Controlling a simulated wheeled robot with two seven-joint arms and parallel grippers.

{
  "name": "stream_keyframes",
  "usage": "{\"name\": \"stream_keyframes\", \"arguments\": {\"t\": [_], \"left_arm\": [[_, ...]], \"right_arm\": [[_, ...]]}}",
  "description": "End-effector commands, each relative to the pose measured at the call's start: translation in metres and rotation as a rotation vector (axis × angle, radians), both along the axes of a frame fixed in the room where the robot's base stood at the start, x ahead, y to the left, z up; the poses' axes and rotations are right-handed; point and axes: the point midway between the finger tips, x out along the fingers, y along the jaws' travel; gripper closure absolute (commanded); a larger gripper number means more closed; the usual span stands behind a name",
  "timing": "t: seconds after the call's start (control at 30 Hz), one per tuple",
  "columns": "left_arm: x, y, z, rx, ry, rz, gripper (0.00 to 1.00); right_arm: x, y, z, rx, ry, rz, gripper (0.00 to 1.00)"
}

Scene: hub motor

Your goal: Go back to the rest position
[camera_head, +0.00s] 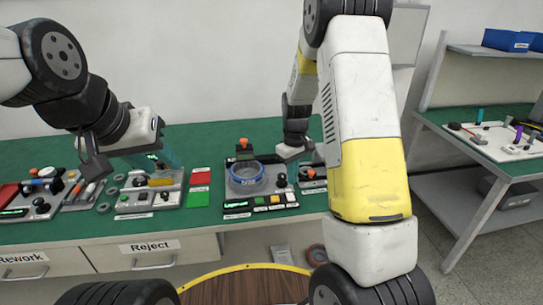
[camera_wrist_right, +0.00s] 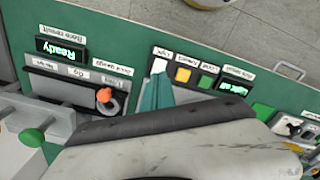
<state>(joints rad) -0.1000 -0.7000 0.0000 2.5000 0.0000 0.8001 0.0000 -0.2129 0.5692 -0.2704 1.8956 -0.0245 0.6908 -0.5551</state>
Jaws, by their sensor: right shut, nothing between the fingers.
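My left arm comes in from the left in the head view. Its gripper (camera_head: 167,156), with teal fingers, hangs above the left part of the green bench; the gap between its fingers is not clear. My right arm reaches down over the bench, right of the ring fixture. Its gripper (camera_head: 317,152) is partly hidden behind the arm. In the right wrist view the teal fingers (camera_wrist_right: 157,94) are together and empty, over the panel near the white, yellow and green buttons. Neither gripper visibly holds anything.
A fixture with a blue-grey ring (camera_head: 247,180) stands mid-bench (camera_head: 150,225). Trays of parts (camera_head: 150,197) and red and green pads (camera_head: 200,187) lie left. In the wrist view an orange knob (camera_wrist_right: 104,95) and "Ready" display (camera_wrist_right: 61,48) are close. A side table (camera_head: 480,150) stands right.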

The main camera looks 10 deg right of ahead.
Motion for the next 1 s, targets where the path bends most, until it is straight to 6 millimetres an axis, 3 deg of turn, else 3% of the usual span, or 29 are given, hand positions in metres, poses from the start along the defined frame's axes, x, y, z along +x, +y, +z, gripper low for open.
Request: {"name": "stream_keyframes", "arguments": {"t": [0.17, 0.37, 0.5, 0.7, 0.83, 1.0], "left_arm": [[0.000, 0.000, 0.000, 0.000, 0.000, 0.000, 0.64], [0.000, 0.000, 0.000, 0.000, 0.000, 0.000, 0.64], [0.000, 0.000, 0.000, 0.000, 0.000, 0.000, 0.64], [0.000, 0.000, 0.000, 0.000, 0.000, 0.000, 0.64], [0.000, 0.000, 0.000, 0.000, 0.000, 0.000, 0.64], [0.000, 0.000, 0.000, 0.000, 0.000, 0.000, 0.64]], "right_arm": [[-0.006, 0.002, 0.025, 0.024, -0.031, -0.032, 1.00], [-0.040, 0.008, 0.105, 0.107, -0.130, -0.145, 1.00], [-0.077, 0.012, 0.158, 0.167, -0.203, -0.225, 1.00], [-0.139, 0.016, 0.214, 0.241, -0.311, -0.329, 1.00], [-0.180, 0.018, 0.237, 0.280, -0.378, -0.390, 1.00], [-0.222, 0.021, 0.249, 0.315, -0.446, -0.453, 1.00]]}}
